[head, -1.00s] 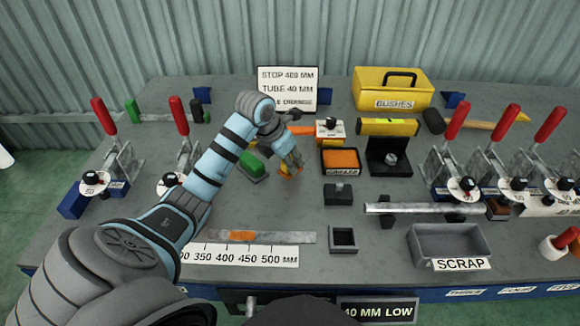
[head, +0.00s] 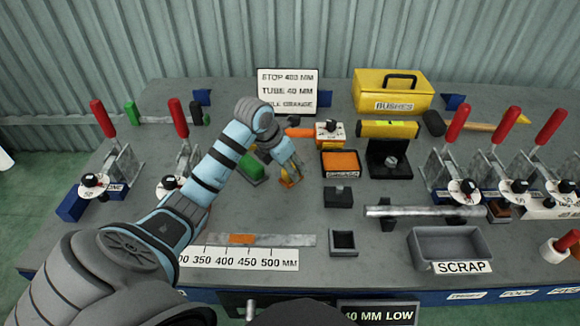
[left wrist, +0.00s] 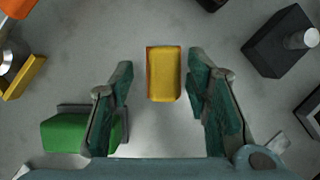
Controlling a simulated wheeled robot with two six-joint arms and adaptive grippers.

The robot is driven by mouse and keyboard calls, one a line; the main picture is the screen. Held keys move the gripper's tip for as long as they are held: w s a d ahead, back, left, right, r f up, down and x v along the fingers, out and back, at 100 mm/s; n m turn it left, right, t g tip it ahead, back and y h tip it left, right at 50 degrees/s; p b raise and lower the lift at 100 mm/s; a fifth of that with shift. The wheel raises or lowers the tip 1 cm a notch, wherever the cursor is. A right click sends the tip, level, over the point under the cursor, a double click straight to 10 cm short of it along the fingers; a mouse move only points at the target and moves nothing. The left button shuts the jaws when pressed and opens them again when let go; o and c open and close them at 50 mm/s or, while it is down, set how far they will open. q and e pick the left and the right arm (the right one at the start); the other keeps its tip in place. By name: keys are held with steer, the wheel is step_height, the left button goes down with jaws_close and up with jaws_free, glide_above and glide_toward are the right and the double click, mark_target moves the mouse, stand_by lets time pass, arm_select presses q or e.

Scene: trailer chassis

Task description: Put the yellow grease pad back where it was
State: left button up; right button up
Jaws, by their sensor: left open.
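The yellow grease pad (left wrist: 164,74) is a small yellow block with an orange-brown side. In the left wrist view it lies between and slightly beyond my fingertips, with a gap on each side. In the head view it shows as a small yellow-orange patch (head: 286,182), partly hidden by the fingers. My left gripper (head: 291,175) is open and points down over it; its spread fingers also show in the left wrist view (left wrist: 159,72). Whether the pad rests on the bench is hard to tell. My right gripper is not in view.
A green block (head: 251,168) stands left of the gripper. An orange-filled black tray (head: 341,174) is to its right, with a black block (head: 338,197) nearer the front. A ruler strip (head: 240,257) lies in front. Bare bench (head: 275,215) lies between gripper and ruler.

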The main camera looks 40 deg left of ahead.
arm_select(q)
steer(key=p+v, duration=0.1)
steer(key=v, duration=1)
steer(key=shift+p, duration=0.3)
